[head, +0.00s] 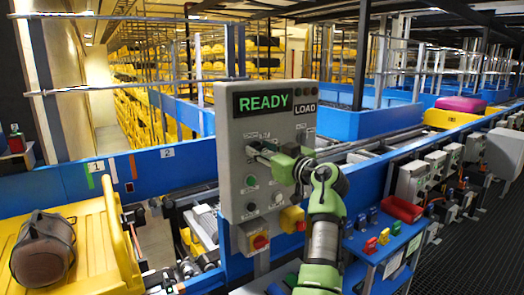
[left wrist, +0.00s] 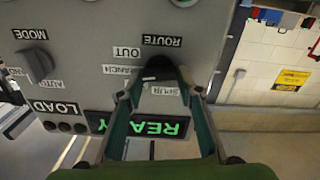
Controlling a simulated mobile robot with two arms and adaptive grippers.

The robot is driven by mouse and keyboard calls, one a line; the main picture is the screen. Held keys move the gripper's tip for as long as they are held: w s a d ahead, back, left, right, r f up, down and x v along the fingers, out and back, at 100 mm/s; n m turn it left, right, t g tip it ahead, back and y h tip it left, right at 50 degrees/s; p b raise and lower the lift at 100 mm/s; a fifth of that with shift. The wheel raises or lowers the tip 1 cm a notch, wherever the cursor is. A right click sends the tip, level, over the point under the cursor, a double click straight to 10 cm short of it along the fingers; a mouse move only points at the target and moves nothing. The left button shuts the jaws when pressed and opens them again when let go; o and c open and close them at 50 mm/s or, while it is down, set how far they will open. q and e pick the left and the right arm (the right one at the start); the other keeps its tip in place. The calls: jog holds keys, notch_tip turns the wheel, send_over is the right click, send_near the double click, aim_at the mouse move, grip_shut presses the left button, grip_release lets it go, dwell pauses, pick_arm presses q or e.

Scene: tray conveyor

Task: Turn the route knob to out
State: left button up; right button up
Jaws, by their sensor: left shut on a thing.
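The grey control panel (head: 240,185) stands in the middle of the head view, with a lit green READY display (head: 263,102) and a LOAD sign (head: 305,110). My left gripper (head: 256,152) is at the panel's face, below the display. In the left wrist view, where the panel appears upside down, the gripper's fingers (left wrist: 161,84) close around the dark route knob (left wrist: 158,67). The labels ROUTE, OUT, BRANCH and SPUR surround this knob. Its pointer is hidden between the fingers, so its setting cannot be read. My right gripper is not in view.
The mode knob (left wrist: 37,64) is beside the route knob on the panel. Below are buttons and a red-and-yellow switch (head: 258,242). A yellow tray (head: 90,240) with a dark bag (head: 43,249) is at left. A red bin (head: 402,209) sits on the blue shelf at right.

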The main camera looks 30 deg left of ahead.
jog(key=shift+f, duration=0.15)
pick_arm(q)
jog(key=shift+m+b, duration=0.4)
jog(key=shift+m, duration=0.4)
jog(key=shift+w+m+b, duration=0.1)
jog(key=shift+m+b, duration=0.2)
jog(key=shift+m, duration=0.8)
jog(key=m, duration=0.3)
jog(key=shift+r, duration=0.1)
jog(key=shift+m, duration=0.4)
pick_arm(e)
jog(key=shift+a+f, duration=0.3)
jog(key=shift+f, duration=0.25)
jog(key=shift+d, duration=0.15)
pick_arm(q)
jog(key=o, duration=1.1)
jog(key=shift+w, duration=0.1)
jog(key=shift+a, duration=0.15)
